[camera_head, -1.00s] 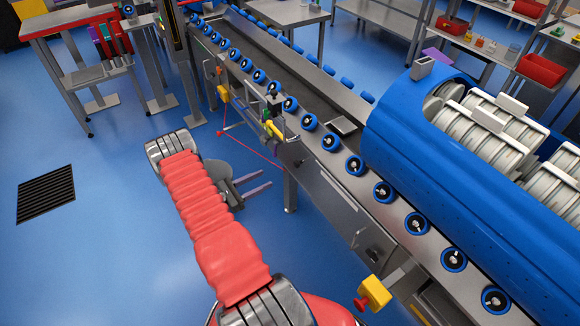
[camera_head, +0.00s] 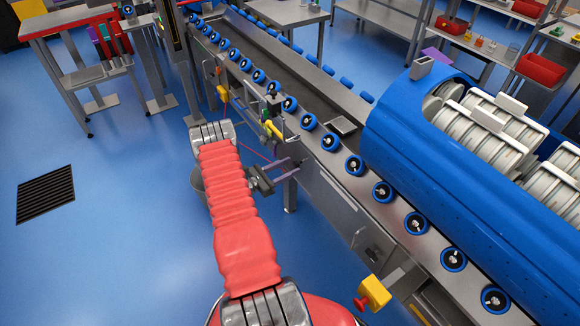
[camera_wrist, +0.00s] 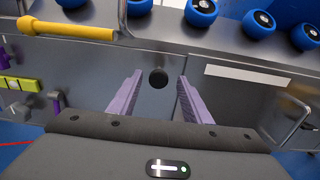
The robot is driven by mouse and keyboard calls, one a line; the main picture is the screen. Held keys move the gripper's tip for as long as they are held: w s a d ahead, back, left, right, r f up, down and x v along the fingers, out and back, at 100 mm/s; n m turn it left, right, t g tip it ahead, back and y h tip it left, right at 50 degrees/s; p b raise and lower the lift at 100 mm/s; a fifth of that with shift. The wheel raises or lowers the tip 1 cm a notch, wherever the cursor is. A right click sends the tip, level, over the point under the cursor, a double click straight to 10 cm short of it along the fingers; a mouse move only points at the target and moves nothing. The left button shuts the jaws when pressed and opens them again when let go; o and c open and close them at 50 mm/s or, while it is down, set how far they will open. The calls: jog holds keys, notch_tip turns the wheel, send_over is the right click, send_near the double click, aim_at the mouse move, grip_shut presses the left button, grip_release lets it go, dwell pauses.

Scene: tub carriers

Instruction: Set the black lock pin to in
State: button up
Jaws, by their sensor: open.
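The black lock pin (camera_wrist: 158,77) shows in the wrist view as a round dark knob on the grey metal side panel. Whether it sits in or out cannot be judged from this head-on angle. My gripper (camera_wrist: 159,84) is open, with its two purple fingers pointing at the panel, one on each side of the knob. The knob appears between the fingertips, with clear space on both sides and no visible contact. In the head view my gripper (camera_head: 282,169) is close to the side of the roller conveyor (camera_head: 330,207). The pin cannot be made out there.
A yellow handle (camera_wrist: 70,28) projects above left of the pin, and a yellow-green block (camera_wrist: 22,84) sits at far left. Blue rollers (camera_wrist: 202,11) line the top edge. A large blue tub (camera_head: 450,165) lies on the conveyor. Open floor (camera_head: 120,250) is at left.

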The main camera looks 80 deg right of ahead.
jog(key=shift+s+d, duration=0.4)
jog(key=shift+d, duration=0.05)
jog(key=shift+c, duration=0.5)
jog(key=shift+s, duration=0.1)
grip_shut()
jog(key=shift+a, duration=0.1)
